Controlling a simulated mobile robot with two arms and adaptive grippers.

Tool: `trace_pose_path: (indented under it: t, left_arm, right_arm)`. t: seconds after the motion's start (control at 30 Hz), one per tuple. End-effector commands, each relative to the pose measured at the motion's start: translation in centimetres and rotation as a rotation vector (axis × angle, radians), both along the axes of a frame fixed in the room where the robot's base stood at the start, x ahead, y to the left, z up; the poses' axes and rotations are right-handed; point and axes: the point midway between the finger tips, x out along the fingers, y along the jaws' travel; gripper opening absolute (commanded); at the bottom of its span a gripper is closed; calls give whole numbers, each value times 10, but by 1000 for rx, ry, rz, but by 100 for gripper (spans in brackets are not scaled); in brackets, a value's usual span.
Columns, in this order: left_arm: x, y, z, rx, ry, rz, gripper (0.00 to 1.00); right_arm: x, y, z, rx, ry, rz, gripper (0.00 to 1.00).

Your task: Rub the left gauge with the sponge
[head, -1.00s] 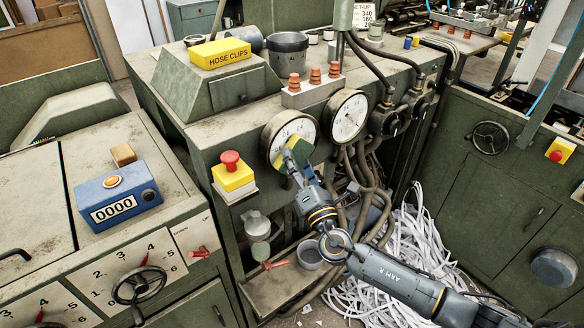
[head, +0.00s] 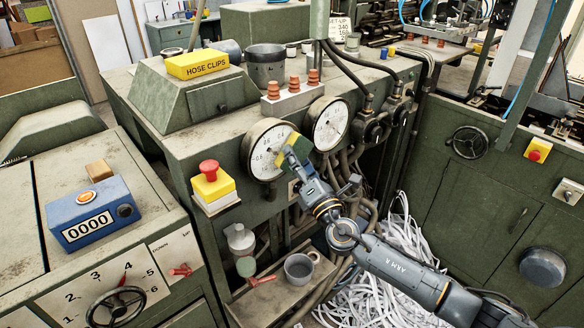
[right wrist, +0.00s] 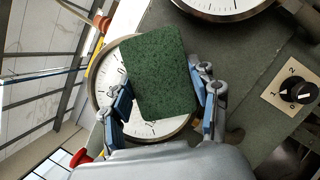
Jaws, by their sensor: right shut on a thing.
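The left gauge (head: 259,156) is a round white dial with a dark rim on the green machine's front. My right gripper (head: 297,155) is shut on the sponge (head: 285,151), which shows yellow and green in the head view. The sponge is in front of the right part of the dial and hides some of it. In the right wrist view the sponge (right wrist: 160,65) is a dark green pad between the two fingers, with the gauge's dial (right wrist: 113,68) behind it. I cannot tell whether the sponge touches the dial. My left gripper is not in view.
The right gauge (head: 328,123) is close beside the left one. A red button on a yellow box (head: 212,187) stands to the left. Hoses hang below the gauges.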

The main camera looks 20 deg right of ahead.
Motion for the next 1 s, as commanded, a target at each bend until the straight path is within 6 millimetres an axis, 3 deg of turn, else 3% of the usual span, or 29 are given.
trace_pose_path:
  t: [0.1, 0.27, 0.7, 1.0]
  left_arm:
    - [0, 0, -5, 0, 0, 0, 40]
    - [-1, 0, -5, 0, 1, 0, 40]
    - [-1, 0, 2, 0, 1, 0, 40]
    - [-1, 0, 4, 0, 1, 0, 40]
  right_arm:
    - [3, -9, 0, 2, -2, -9, 35]
    - [1, -8, 1, 0, -1, -7, 35]
    - [-12, 24, 1, 2, -1, 0, 35]
    - [-17, 36, 1, 2, -1, 1, 35]
